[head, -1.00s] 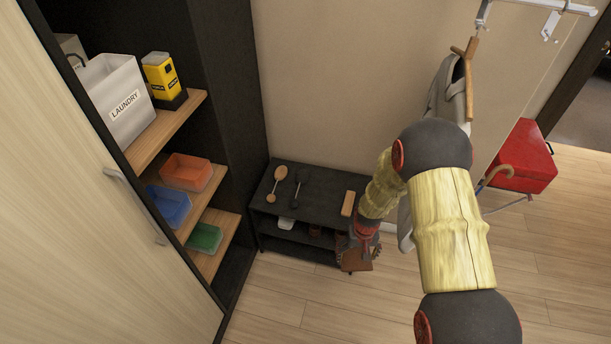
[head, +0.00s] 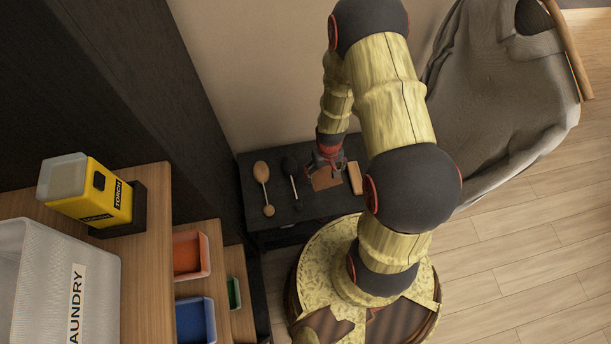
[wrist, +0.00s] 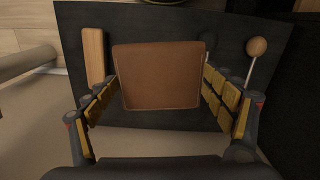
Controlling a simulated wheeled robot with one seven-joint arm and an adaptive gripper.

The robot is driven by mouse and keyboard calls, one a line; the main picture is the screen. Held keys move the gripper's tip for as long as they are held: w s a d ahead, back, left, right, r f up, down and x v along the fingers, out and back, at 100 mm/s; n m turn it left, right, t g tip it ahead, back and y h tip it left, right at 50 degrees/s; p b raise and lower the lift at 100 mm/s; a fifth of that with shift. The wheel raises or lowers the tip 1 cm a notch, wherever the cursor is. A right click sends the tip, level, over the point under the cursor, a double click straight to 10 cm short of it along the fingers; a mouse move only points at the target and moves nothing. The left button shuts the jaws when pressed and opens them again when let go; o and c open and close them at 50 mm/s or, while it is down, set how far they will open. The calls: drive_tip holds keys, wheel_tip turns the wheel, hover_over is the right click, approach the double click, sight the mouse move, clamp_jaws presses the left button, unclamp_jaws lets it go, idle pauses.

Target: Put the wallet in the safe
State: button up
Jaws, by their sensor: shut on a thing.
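The brown leather wallet (wrist: 158,78) is held between the two finger pads of my gripper (wrist: 161,85) in the wrist view, its flat face toward the camera. In the head view the wallet (head: 325,179) shows just below my gripper (head: 326,166), over the top of a low black rack (head: 290,214). I cannot tell whether the wallet touches the rack. No safe can be made out in either current view.
At left are shelves with a laundry basket (head: 45,280), yellow torch (head: 98,195) and bins (head: 195,322).

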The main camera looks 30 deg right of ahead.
drive_tip(key=s+d+f+m+b, duration=0.1)
drive_tip(key=s+d+f+b, duration=0.2)
drive_tip(key=s, duration=0.6)
drive_tip(key=w+f+b, duration=0.1)
drive_tip(key=w+f, duration=0.2)
drive_tip(key=w, duration=0.1)
drive_tip(key=w+f+b, duration=0.1)
drive_tip(key=w+f, duration=0.2)
drive_tip(key=w, duration=0.1)
drive_tip(key=w+f+b, duration=0.1)
drive_tip(key=w+f, duration=0.2)
drive_tip(key=w, duration=0.1)
drive_tip(key=shift+w+d+f, duration=0.15)
drive_tip(key=shift+w+d, duration=0.15)
drive_tip(key=shift+w+f, duration=0.25)
drive_tip(key=shift+f, duration=0.1)
drive_tip(key=shift+w+f+b, duration=0.15)
drive_tip(key=shift+f+b, duration=0.35)
drive_tip(key=shift+f, duration=0.35)
drive_tip(key=shift+w+f+b, duration=0.1)
drive_tip(key=shift+f+b, duration=0.4)
drive_tip(key=shift+f, duration=0.3)
drive_tip(key=o, duration=0.7)
drive_tip(key=shift+f, duration=0.15)
drive_tip(key=o, duration=0.4)
drive_tip(key=shift+o, duration=0.2)
